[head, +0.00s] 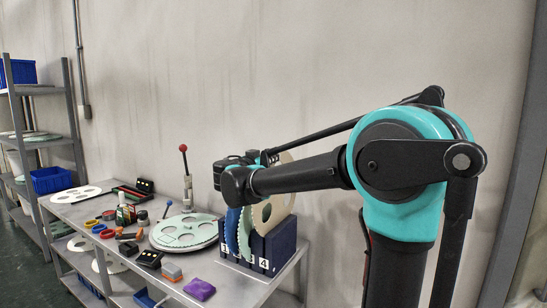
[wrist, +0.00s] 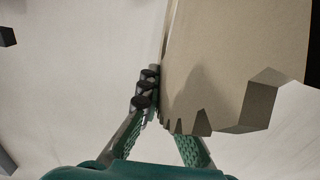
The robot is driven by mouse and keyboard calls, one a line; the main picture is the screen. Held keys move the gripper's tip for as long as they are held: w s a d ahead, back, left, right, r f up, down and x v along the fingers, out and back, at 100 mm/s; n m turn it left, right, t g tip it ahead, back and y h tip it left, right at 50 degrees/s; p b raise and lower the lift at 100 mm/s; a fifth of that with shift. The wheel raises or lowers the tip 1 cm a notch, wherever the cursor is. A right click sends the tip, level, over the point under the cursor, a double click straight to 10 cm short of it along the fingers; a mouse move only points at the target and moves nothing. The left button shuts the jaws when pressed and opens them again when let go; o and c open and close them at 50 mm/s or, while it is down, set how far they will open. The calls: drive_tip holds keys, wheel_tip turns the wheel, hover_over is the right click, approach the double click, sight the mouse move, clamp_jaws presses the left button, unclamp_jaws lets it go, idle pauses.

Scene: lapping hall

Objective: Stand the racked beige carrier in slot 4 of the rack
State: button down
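The beige carrier (head: 283,208) is a toothed disc with a hole. In the head view it stands upright over the right part of the dark blue rack (head: 285,247), partly behind my arm; I cannot tell whether its lower edge is in a slot. The rack's front bears white numbers, with 4 at the right. A blue carrier (head: 232,228) and a pale green carrier (head: 245,232) stand left of it. In the wrist view my gripper (wrist: 168,122) has its fingers on either side of the beige carrier's toothed edge (wrist: 225,75), shut on it. The right fingertip is hidden behind the carrier.
A round plate with a pale green top (head: 184,231) lies left of the rack, with a red-knobbed lever (head: 184,160) behind. Small tools, an orange-grey block (head: 172,271) and a purple cloth (head: 200,289) lie around. The wall is close behind; shelving (head: 40,130) stands far left.

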drive_tip(key=shift+f, duration=5.8)
drive_tip(key=c, duration=1.6)
unclamp_jaws()
drive_tip(key=shift+c, duration=0.2)
hover_over(255, 220)
drive_tip(key=shift+w, duration=0.1)
